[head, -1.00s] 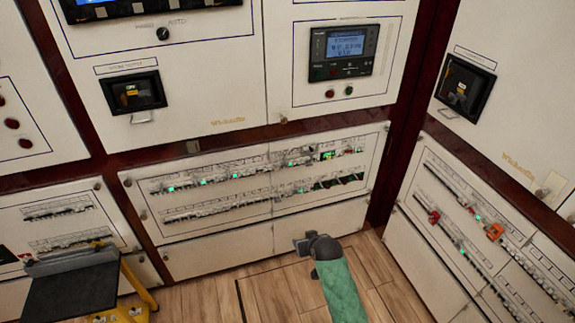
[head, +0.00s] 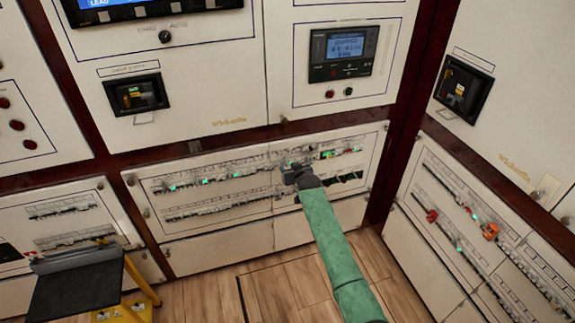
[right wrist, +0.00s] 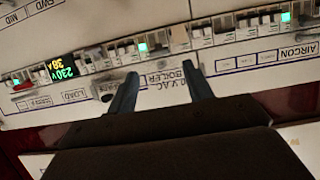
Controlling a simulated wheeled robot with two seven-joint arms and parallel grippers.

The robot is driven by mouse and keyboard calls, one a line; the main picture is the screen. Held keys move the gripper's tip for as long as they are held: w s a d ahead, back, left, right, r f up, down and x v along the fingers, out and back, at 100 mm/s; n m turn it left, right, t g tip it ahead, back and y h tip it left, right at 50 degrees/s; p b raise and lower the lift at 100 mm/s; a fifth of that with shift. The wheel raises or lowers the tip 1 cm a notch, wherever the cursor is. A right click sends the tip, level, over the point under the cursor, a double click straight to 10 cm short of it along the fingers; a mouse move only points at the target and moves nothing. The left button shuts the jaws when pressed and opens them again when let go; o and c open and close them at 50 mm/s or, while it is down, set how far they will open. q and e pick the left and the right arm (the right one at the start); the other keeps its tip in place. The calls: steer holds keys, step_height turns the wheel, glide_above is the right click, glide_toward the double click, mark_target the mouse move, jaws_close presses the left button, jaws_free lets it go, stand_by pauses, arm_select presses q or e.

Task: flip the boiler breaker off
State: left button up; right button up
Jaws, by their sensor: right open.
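The boiler label (right wrist: 166,82) shows in the right wrist view, between my two fingertips. Just above it runs a row of small white breakers with a lit green lamp (right wrist: 143,47). The boiler breaker's lever is too small to make out its position. My right gripper (right wrist: 160,70) is open, its fingers pointing at the row with nothing between them. In the head view my right gripper (head: 297,170) is in front of the middle breaker panel (head: 235,222), hiding part of its rows. Touch cannot be told. My left gripper is not in view.
An aircon label (right wrist: 298,52) lies to the right and a load label (right wrist: 75,96) with a lit meter (right wrist: 63,70) to the left. Another breaker panel (head: 440,205) with orange-red parts stands at the right. A black-topped step (head: 75,292) stands at lower left.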

mark_target(287, 163)
steer(key=x, duration=0.5)
steer(key=shift+p, duration=0.4)
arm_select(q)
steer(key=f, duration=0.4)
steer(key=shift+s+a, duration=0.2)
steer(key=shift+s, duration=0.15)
arm_select(e)
steer(key=shift+f, duration=0.1)
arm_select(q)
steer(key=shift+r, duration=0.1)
arm_select(e)
steer(key=c, duration=1)
